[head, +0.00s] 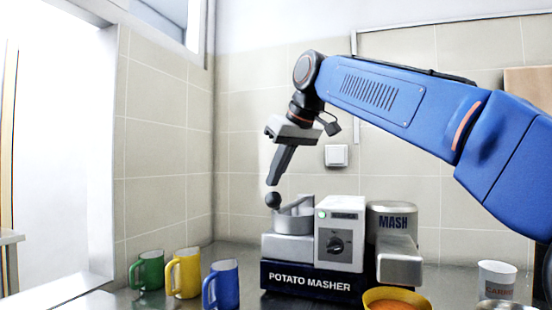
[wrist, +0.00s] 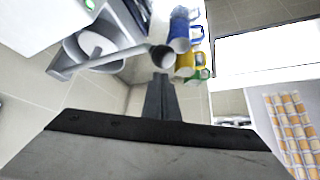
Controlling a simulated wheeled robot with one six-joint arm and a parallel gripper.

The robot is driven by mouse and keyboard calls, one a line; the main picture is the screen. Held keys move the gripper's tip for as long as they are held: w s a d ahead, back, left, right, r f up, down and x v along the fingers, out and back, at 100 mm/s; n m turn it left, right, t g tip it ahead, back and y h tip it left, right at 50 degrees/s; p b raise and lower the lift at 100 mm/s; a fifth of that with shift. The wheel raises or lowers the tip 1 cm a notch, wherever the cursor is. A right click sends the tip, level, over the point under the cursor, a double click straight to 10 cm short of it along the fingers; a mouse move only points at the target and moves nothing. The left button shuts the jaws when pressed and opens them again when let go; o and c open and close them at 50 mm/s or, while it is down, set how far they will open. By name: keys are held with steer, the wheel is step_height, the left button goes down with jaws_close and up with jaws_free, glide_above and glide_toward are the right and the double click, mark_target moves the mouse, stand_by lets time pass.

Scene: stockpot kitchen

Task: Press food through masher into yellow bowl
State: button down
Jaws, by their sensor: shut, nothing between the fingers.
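The potato masher (head: 311,285) stands on the counter, with a grey front panel, a dial and a lit green lamp. A round metal hopper (head: 293,218) is on its left side and also shows in the wrist view (wrist: 72,48). A lever ending in a dark ball knob (head: 273,200) reaches over the hopper. My gripper (head: 271,183) is shut and empty, pointing down just above the knob; I cannot tell whether it touches. In the wrist view the fingertips (wrist: 161,77) are beside the knob (wrist: 162,58). The yellow bowl (head: 371,294) stands at the masher's right front, with orange contents, cut off by the frame.
Green (head: 150,270), yellow (head: 186,272) and blue (head: 222,284) mugs stand left of the masher. A white cup (head: 497,279) and a metal bowl (head: 507,306) are at the right. A tiled wall (head: 160,180) stands close behind.

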steer(key=shift+f, duration=1.1)
stand_by(2.0)
steer(key=shift+r, duration=0.1)
steer(key=shift+r, duration=2.95)
